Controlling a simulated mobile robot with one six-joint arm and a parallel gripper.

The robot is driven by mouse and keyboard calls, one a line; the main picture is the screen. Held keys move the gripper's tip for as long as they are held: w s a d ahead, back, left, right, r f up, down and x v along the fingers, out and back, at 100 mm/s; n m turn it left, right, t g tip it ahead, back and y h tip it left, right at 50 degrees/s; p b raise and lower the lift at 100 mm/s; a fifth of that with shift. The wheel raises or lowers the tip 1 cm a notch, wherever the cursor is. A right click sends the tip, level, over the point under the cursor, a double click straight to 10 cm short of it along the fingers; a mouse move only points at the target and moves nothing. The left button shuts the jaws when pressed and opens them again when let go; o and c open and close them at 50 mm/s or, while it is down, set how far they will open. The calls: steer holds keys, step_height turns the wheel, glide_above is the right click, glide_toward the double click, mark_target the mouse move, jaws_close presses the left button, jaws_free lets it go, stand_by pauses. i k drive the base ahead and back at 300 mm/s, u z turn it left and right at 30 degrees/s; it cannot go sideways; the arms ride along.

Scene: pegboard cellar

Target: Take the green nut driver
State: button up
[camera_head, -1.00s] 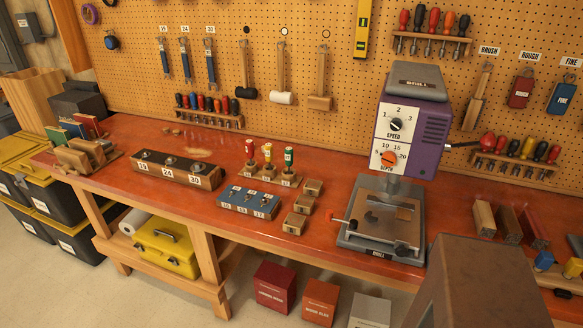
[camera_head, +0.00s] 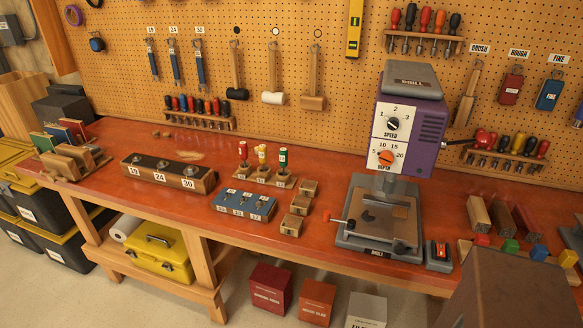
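The green nut driver (camera_head: 283,160) stands upright at the right end of a small wooden stand (camera_head: 262,178) on the red-brown bench. A yellow-handled driver (camera_head: 262,154) and a red-handled driver (camera_head: 243,152) stand to its left in the same stand. A white label shows on the green handle. The lower part of its shaft is too small to make out clearly. My gripper is not in view.
A blue block (camera_head: 243,203) with sockets and several small wooden blocks (camera_head: 300,205) are in front of the stand. A purple drill press (camera_head: 408,130) stands to the right. A large brown box shape (camera_head: 515,290) fills the lower right foreground.

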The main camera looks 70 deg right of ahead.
mark_target(283, 152)
steer(key=i, duration=1)
steer(key=z, duration=0.2)
